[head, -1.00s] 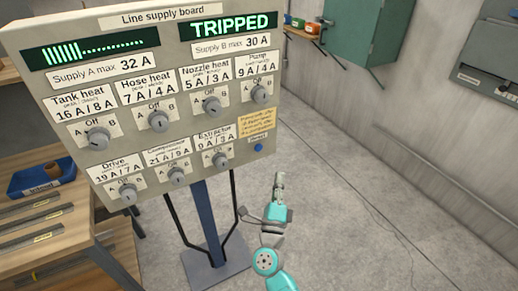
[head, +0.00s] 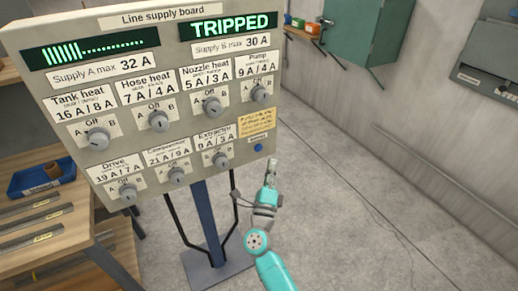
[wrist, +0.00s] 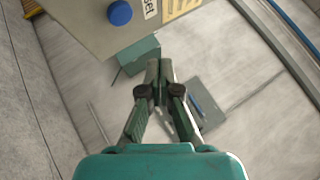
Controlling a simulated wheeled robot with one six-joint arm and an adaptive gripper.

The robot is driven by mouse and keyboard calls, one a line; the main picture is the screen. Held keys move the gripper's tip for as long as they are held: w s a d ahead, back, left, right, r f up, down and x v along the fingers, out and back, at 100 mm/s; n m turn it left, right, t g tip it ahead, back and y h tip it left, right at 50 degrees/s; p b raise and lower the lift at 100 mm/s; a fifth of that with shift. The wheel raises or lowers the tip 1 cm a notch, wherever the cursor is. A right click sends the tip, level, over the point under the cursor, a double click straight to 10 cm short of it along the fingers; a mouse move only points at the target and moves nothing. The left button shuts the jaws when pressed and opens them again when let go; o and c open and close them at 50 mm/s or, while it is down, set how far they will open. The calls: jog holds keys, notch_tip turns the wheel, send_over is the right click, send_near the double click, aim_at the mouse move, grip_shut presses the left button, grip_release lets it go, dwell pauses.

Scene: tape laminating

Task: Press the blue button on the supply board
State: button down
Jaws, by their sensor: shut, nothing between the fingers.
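The supply board (head: 222,128) is a grey panel with several knobs and two green displays; the right display reads TRIPPED. The blue button (head: 258,147) is at the board's lower right, beneath a yellow note. In the wrist view the blue button (wrist: 120,13) is at the top, left of the fingertips, by a label ending in "set". My gripper (head: 271,164) is shut and empty, just below and right of the button in the head view. In the wrist view my gripper (wrist: 160,65) points toward the area below the board's edge. I see no contact with the button.
The board stands on a dark blue post (head: 211,220) with a base plate on the floor. A workbench (head: 60,222) with a blue tray (head: 40,180) is at left. A green cabinet (head: 365,30) hangs on the right wall. The floor right of my arm is clear.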

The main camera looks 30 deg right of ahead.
jog(key=shift+w, duration=2.45)
jog(key=shift+w, duration=0.15)
jog(key=shift+w, duration=0.3)
jog(key=shift+w, duration=0.45)
jog(key=shift+s, duration=0.1)
dwell(0.5)
jog(key=shift+s, duration=0.8)
jog(key=shift+s, duration=2.5)
